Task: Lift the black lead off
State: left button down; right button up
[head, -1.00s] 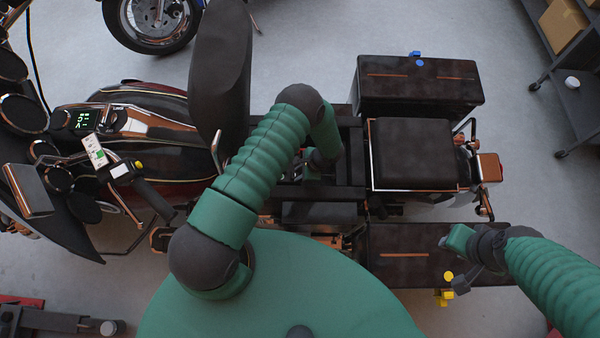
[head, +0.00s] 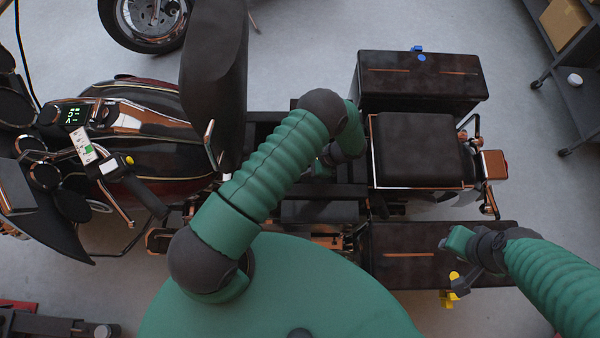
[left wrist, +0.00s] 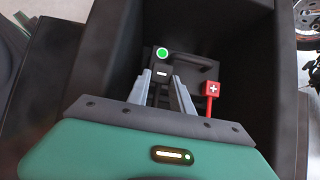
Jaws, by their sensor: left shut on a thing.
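The black lead's end (left wrist: 162,74), a dark block with a white minus mark, sits between the two grey fingers of my left gripper (left wrist: 163,84) in the left wrist view. The fingers are shut on it inside a dark open bay. I cannot tell whether it still touches what lies below. In the head view my left gripper (head: 329,157) is over the bike's open middle, partly hidden by my arm. My right gripper (head: 452,243) is above the near side case; its fingers do not show clearly.
A red lead with a white plus (left wrist: 211,90) stands right of the fingers. A green round light (left wrist: 162,54) is just beyond them. Dark bay walls (left wrist: 233,35) surround the fingers. The raised seat (head: 214,85) stands left of my left arm. Side cases (head: 420,85) flank the rear.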

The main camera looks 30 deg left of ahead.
pick_arm(q)
jog(key=d+r+g+y+b, duration=0.1)
jog(key=b, duration=0.1)
jog(key=w+d+r+y+b, duration=0.1)
jog(key=b, duration=0.2)
jog(key=shift+r+g+y+b, duration=0.25)
jog(key=shift+g+y+b, duration=0.05)
jog(key=shift+g+b, duration=0.1)
jog(key=shift+w+d+r+y+b, duration=0.1)
jog(key=shift+d+r+y+b, duration=0.15)
jog(key=shift+r+y+b, duration=0.4)
jog(key=shift+r, duration=0.1)
jog(key=c, duration=1.1)
grip_release()
jog(key=shift+g+h, duration=0.25)
jog(key=shift+g, duration=0.05)
